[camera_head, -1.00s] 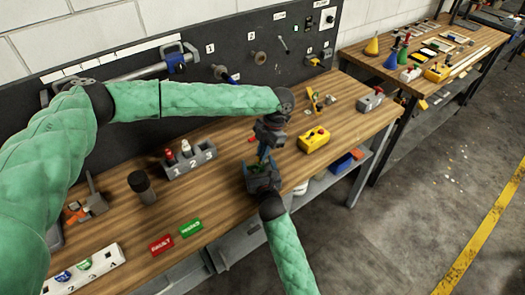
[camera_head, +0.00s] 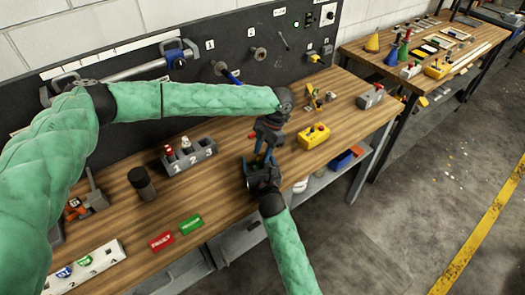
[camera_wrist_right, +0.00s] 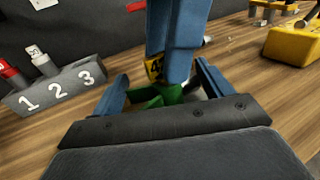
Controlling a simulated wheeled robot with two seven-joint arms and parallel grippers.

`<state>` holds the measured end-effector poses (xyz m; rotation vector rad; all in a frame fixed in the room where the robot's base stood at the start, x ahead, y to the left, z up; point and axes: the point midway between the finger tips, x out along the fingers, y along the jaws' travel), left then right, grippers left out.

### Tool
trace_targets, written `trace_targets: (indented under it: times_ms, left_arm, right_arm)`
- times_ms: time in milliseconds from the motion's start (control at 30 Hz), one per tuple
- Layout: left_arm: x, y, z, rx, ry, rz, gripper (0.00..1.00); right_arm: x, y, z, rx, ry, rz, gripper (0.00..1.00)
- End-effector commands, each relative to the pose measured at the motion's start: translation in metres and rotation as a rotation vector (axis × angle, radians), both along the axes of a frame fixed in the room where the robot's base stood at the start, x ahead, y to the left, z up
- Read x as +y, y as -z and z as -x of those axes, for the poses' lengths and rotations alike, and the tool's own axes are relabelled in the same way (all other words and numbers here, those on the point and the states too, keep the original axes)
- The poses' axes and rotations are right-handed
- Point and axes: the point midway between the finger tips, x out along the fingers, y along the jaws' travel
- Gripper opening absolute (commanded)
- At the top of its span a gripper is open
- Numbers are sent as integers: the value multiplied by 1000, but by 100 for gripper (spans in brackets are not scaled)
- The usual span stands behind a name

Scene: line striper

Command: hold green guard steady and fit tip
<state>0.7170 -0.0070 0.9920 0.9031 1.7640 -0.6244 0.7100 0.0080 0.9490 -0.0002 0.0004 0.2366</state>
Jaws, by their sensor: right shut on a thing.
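My right gripper (camera_wrist_right: 163,92) is shut on the green guard (camera_wrist_right: 168,92), which sits low between its blue fingers and is partly hidden. In the head view, my right gripper (camera_head: 260,163) is at the front edge of the wooden bench. My left gripper (camera_head: 265,153) reaches down from above, right over it. In the right wrist view, the left gripper's blue fingers (camera_wrist_right: 174,78) come down onto the guard. A small yellow piece with a dark number (camera_wrist_right: 154,68) shows beside these fingers. Whether they grip it, and whether the tip touches the guard, is hidden.
A grey numbered block (camera_head: 190,158) with red and white pegs stands left of the grippers. A yellow box (camera_head: 314,136) stands to their right. A dark cylinder (camera_head: 142,184) stands further left.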

Motion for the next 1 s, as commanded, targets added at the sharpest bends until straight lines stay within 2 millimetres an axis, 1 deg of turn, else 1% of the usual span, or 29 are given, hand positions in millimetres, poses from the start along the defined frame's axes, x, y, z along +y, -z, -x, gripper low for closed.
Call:
trace_targets:
  times_ms: [33,67,100,433,1000]
  left_arm:
    - [0,0,0,0,0,0,40]
    - [0,0,0,0,0,0,46]
    - [0,0,0,0,0,0,49]
    - [-1,-2,0,0,0,0,49]
    - [-10,-32,-7,1,0,1,49]
  right_arm:
    - [0,1,0,2,0,-1,43]
    - [0,1,0,2,0,-1,43]
    - [0,1,0,2,0,-1,43]
    - [0,1,0,2,0,-1,43]
    - [0,1,0,2,0,-1,43]
